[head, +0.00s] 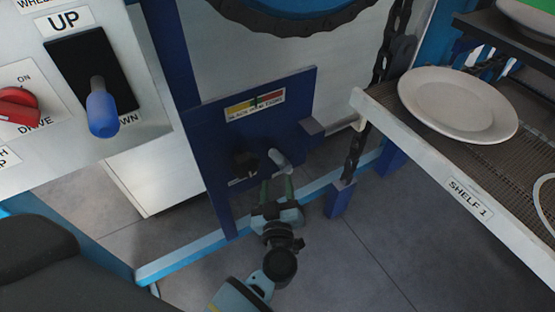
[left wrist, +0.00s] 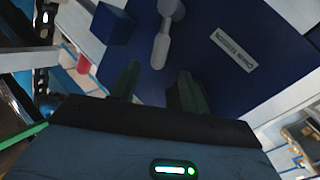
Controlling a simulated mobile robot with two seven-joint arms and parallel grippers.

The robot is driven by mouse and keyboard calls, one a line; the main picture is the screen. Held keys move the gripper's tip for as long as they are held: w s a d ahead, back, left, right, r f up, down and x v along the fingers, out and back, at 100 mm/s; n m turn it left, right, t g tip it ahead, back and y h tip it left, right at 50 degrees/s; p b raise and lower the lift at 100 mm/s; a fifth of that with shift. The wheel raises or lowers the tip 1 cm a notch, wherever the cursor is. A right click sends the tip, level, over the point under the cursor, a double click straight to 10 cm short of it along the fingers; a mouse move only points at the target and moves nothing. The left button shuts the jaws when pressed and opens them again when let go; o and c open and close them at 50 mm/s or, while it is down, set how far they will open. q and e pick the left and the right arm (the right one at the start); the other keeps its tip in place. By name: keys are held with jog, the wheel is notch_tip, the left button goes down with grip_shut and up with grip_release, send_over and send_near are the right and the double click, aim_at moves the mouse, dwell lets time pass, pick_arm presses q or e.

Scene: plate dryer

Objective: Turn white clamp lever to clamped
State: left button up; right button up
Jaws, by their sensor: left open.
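The white clamp lever (head: 280,160) is on the dark blue panel (head: 215,150), just beyond my left gripper's fingertips in the head view. In the left wrist view the lever (left wrist: 162,42) is a pale grey bar with a round hub at its top. Its free end points down toward the gap between my fingers. My left gripper (head: 278,182) has green fingers, open and apart; in the left wrist view they (left wrist: 160,70) stand on either side of the lever's end. I cannot tell whether they touch it. My right gripper is not in view.
A blue block (head: 312,128) juts out at the panel's right edge. Shelf 1 (head: 464,190) with a white plate (head: 458,105) is at the right. A control box (head: 140,75) is at upper left.

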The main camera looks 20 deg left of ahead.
aim_at(276, 161)
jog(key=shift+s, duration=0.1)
pick_arm(q)
jog(key=b+x, duration=0.2)
jog(key=x, duration=0.4)
jog(key=shift+w+f+b, duration=0.15)
jog(key=shift+b, duration=0.2)
jog(key=shift+x, duration=0.75)
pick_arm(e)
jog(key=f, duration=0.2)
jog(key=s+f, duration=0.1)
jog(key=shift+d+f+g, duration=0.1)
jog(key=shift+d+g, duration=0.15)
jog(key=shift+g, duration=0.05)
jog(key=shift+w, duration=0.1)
pick_arm(q)
jog(key=shift+c, duration=1.4)
jog(key=c, duration=0.5)
grip_shut()
